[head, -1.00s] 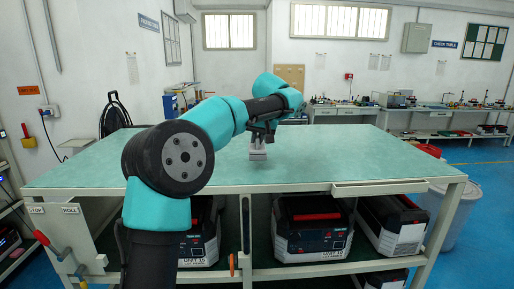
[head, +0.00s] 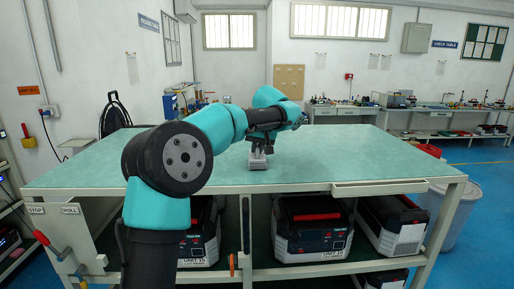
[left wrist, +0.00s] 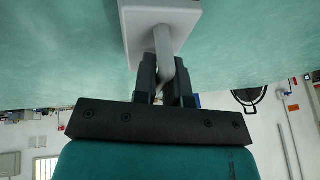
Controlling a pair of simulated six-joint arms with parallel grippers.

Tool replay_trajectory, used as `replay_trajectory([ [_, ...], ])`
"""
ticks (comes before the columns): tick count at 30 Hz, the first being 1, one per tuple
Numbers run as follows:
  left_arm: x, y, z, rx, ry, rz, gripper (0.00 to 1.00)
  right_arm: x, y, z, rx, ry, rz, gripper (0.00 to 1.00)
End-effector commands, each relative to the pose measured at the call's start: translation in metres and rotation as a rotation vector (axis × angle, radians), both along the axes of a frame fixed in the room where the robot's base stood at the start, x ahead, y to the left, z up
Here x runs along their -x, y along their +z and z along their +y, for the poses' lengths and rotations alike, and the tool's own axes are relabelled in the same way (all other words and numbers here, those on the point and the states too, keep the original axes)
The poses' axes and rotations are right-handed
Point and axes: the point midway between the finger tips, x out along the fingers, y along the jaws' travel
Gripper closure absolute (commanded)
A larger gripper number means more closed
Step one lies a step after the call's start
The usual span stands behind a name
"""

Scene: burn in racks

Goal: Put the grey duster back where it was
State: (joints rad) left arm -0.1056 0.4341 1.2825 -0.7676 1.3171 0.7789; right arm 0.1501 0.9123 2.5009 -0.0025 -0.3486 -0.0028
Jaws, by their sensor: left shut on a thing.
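The grey duster (head: 257,163) is a light grey block with a curved handle, over the green table top (head: 330,160) near the middle of the table. My left gripper (head: 258,148) is shut on its handle from above. In the left wrist view the gripper's fingers (left wrist: 165,82) close around the grey handle, and the duster's block (left wrist: 188,22) lies just beyond them, partly cut off by the frame edge. The block looks level and at or very near the table surface; I cannot tell whether it touches. My right gripper is not in view.
The rest of the green table top is bare. Below it, a shelf holds several grey and black units with red handles (head: 315,216). A white bin (head: 462,205) stands at the table's right side. A bench with equipment (head: 400,103) runs along the back wall.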

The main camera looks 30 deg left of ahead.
Motion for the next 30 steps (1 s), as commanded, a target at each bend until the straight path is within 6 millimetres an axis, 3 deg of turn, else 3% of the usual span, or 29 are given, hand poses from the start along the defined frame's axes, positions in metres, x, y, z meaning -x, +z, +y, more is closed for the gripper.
replay_trajectory([
  [11, 0.0001, -0.0026, 0.0003, -0.001, 0.001, 0.0, 1.0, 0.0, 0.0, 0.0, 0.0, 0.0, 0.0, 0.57],
  [12, 0.0001, -0.0029, 0.0003, -0.001, 0.001, 0.0, 0.86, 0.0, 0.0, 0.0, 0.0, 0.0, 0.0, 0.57],
  [19, 0.0, -0.0028, 0.0002, 0.0, 0.001, 0.0, 0.64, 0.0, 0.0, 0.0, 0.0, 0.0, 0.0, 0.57],
  [30, -0.0003, -0.0028, -0.0005, 0.001, 0.0, 0.001, 0.62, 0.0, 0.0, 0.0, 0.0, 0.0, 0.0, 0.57],
])
